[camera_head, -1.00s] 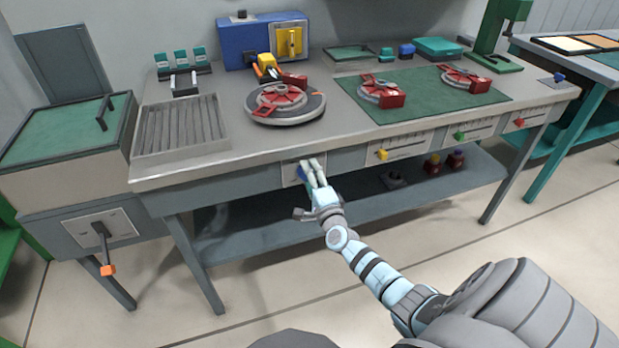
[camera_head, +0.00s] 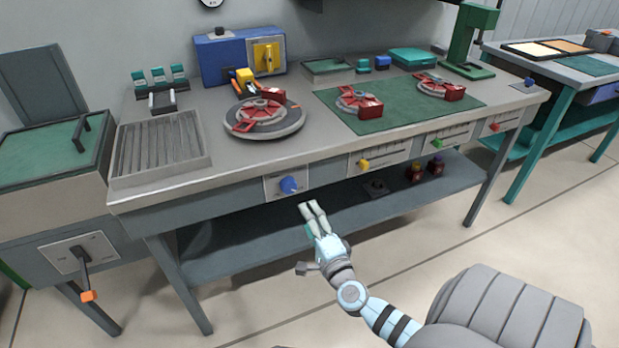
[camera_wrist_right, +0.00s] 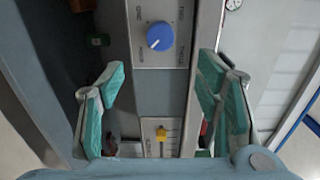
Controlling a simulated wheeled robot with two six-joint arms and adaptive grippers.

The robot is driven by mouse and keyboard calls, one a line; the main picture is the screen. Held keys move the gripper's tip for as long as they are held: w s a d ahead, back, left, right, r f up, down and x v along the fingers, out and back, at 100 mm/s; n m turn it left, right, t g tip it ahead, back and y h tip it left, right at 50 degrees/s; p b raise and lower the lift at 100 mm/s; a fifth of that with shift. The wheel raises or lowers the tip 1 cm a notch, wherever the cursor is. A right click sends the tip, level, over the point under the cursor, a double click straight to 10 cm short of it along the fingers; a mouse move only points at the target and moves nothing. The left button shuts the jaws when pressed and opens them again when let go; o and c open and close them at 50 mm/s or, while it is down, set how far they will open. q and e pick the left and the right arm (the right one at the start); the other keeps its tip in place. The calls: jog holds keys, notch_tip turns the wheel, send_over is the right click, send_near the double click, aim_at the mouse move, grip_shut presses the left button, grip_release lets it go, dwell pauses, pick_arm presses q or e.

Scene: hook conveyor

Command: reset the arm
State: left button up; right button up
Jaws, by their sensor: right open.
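My right gripper (camera_head: 312,208) is in front of the workbench, a little below the blue knob (camera_head: 288,185) on the bench's front panel, and holds nothing. In the right wrist view its two teal fingers (camera_wrist_right: 165,95) stand wide apart. The blue knob (camera_wrist_right: 160,37) shows beyond them on its pale plate, apart from the fingers. My left gripper is in neither view.
The workbench (camera_head: 235,178) carries a round turntable (camera_head: 290,124) with a red fixture and a green mat (camera_head: 408,121) with two red fixtures. A yellow slider (camera_head: 364,163) sits right of the knob. A lower shelf (camera_head: 230,262) runs beneath. Floor in front is clear.

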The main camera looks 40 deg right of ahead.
jog(key=shift+a, duration=0.1)
dwell(0.3)
jog(key=s+a+f+n+g+y+p, duration=0.1)
jog(key=s+a+f+n+g+y, duration=0.1)
jog(key=f+n, duration=0.45)
jog(key=s+a+f+n+g+y, duration=0.1)
jog(key=s+f+n+y, duration=0.1)
jog(key=f+n, duration=0.4)
jog(key=s+a+f+n+g+p, duration=0.25)
jog(key=s+f+n+g, duration=0.3)
jog(key=s+f, duration=0.85)
jog(key=s+a+f+n+g+p, duration=0.2)
jog(key=s+a+f+g, duration=0.1)
jog(key=s, duration=0.7)
jog(key=s+a+f+n+g+y+p, duration=0.1)
jog(key=s+a+f+n+g+p, duration=0.1)
jog(key=s, duration=0.8)
jog(key=shift+s+a+f+g, duration=0.2)
jog(key=shift+a+f+g, duration=0.4)
jog(key=shift+g, duration=0.55)
jog(key=shift+d+f, duration=0.1)
